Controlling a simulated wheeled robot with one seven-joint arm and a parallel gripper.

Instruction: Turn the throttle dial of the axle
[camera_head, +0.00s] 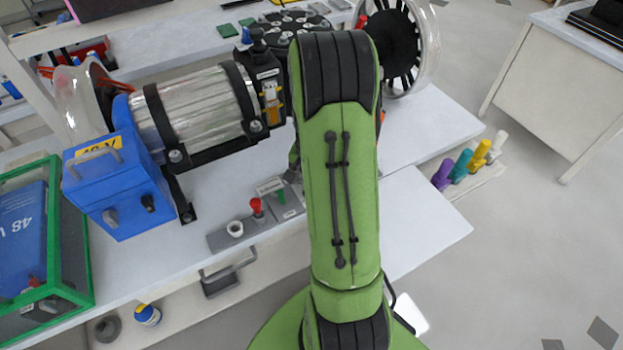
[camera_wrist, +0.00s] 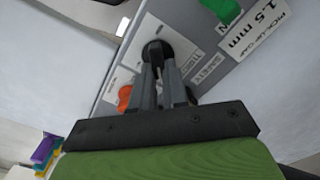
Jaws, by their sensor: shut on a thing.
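A round black dial (camera_wrist: 155,51) sits on a light grey panel (camera_wrist: 128,62) in the wrist view. I take it to be the throttle dial, though the small labels beside it are only partly readable. My gripper (camera_wrist: 162,68) has its two dark fingers closed on this dial from the near side. The fingers cover part of it, so its pointer or setting cannot be seen. In the head view my green arm hides the dial and my gripper. The axle (camera_head: 200,108), a silver cylinder with black straps, lies on the white bench to the left of my arm.
An orange-red knob (camera_wrist: 124,95) is close left of my fingers. A green piece (camera_wrist: 222,10) and a "1.5 mm" sign (camera_wrist: 255,27) are at upper right. A blue box (camera_head: 118,190) stands left. Several coloured handles (camera_head: 462,165) line the bench's right side.

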